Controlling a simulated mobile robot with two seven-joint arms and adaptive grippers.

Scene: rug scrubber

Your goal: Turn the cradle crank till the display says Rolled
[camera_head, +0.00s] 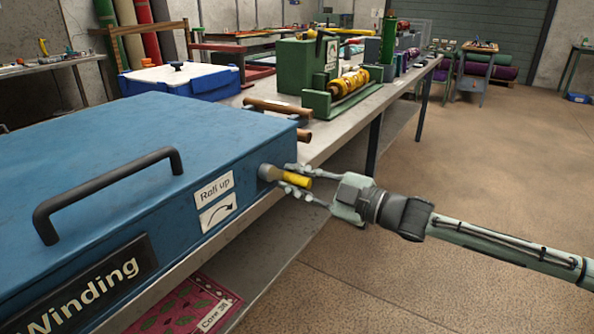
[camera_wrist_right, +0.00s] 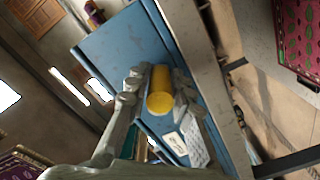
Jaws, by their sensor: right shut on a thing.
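The blue winding cradle (camera_head: 150,125) fills the left of the head view, with a black handle on top. On its near right side is the crank, a grey end with a yellow grip (camera_head: 299,181). My right gripper (camera_head: 291,176) reaches in from the right and is shut on the yellow grip, one finger above and one below. In the right wrist view the yellow grip (camera_wrist_right: 160,91) stands between the two fingers against the blue case. The display is not in view. My left gripper is not in view.
A "Roll up" label with a curved arrow (camera_head: 217,213) is beside the crank. Brown rods (camera_head: 278,107) lie on the bench behind the case, with a green machine (camera_head: 300,66) farther back. A patterned red rug (camera_head: 185,308) lies on the lower shelf. The floor at right is clear.

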